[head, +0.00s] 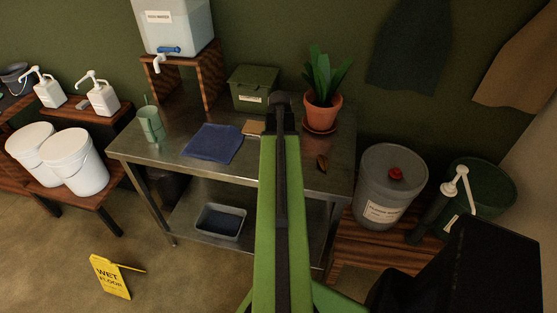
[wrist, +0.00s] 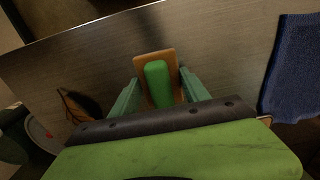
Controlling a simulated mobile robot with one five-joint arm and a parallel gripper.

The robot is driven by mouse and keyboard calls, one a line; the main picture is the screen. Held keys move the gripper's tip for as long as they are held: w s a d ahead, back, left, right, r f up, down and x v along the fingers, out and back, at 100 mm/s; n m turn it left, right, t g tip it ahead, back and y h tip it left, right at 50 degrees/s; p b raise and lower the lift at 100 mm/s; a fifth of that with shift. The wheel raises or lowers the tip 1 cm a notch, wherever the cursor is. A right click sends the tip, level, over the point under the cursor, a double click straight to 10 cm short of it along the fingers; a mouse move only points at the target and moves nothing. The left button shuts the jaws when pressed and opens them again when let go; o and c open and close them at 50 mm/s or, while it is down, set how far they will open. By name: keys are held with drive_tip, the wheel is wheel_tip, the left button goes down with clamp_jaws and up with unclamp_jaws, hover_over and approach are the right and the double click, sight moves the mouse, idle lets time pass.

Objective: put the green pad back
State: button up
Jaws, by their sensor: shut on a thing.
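The green pad (wrist: 157,84) is a rounded bright green block in the wrist view, lying along a flat brown rectangular piece (wrist: 141,60). My gripper (wrist: 158,86) has its two teal fingers on either side of the pad and is shut on it. The fingers hide part of the sides, so I cannot tell whether the brown piece is joined to the pad. In the head view my gripper (head: 281,101) is over the far part of the metal table (head: 178,149), and my arm hides the pad there.
A blue cloth (head: 213,143), a green cup (head: 151,124), a tan block (head: 253,127), a green lidded box (head: 253,88), a potted plant (head: 322,105) and a brown leaf (head: 322,162) are on the table. The table's front right is mostly clear. A lidded bucket (head: 389,185) stands at right.

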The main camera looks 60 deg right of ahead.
drive_tip(key=o, duration=1.2)
wheel_tip(320, 180, up, 12)
drive_tip(key=p, duration=1.2)
drive_tip(key=shift+r+p, duration=0.15)
drive_tip(key=shift+p, duration=0.15)
